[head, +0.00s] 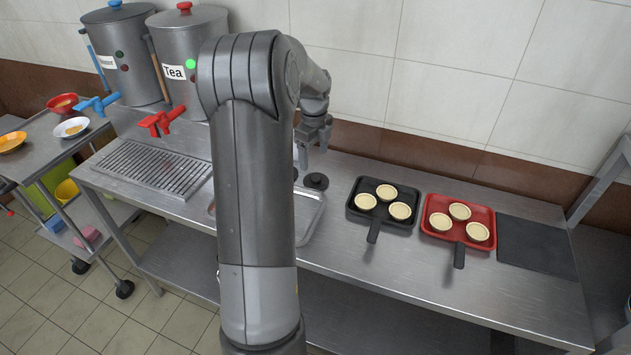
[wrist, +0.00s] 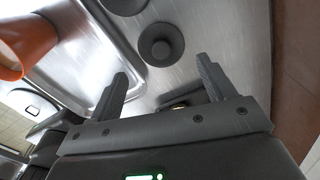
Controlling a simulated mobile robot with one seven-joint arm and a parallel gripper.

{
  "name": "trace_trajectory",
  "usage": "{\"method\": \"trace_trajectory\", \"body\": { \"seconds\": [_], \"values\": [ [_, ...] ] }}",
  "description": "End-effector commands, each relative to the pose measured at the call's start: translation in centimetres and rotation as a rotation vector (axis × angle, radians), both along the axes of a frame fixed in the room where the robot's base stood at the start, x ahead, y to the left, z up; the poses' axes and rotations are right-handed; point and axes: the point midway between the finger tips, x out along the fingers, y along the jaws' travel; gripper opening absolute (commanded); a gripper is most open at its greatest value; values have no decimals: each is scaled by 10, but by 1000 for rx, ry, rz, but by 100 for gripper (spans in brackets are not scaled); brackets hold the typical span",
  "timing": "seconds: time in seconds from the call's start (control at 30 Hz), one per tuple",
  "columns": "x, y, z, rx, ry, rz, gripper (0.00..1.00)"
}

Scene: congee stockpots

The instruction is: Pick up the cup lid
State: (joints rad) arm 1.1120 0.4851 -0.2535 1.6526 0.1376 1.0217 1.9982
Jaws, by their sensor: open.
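A round black cup lid (head: 316,181) with a raised knob lies on the steel counter, right of a metal tray. It also shows in the wrist view (wrist: 161,45), just beyond and between my fingertips. A second similar dark lid (wrist: 124,3) is cut off by the top edge of the wrist view. My gripper (head: 313,148) is open and empty above the counter at the back, over the lid area. Its two fingers (wrist: 163,67) are spread and do not touch the lid.
The metal tray (head: 309,224) is partly hidden by my arm; an orange cup (wrist: 24,42) shows over it. Black (head: 357,217) and red (head: 431,236) pans with pastry shells stand to the right. A tea urn (head: 184,48) stands left. The wall is close behind.

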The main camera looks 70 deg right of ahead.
Motion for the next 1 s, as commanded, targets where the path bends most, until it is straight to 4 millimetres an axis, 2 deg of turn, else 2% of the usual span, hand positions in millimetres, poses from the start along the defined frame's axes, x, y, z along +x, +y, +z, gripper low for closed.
{"method": "trace_trajectory", "body": {
  "seconds": [0.1,0.33,0.6,0.9,1.0],
  "values": [
    [-1,0,-19,2,1,1,76],
    [-2,1,-37,2,0,2,76],
    [-4,1,-75,2,0,3,76],
    [-4,1,-80,-1,0,4,76],
    [-4,1,-80,-1,0,4,69]
  ]
}}
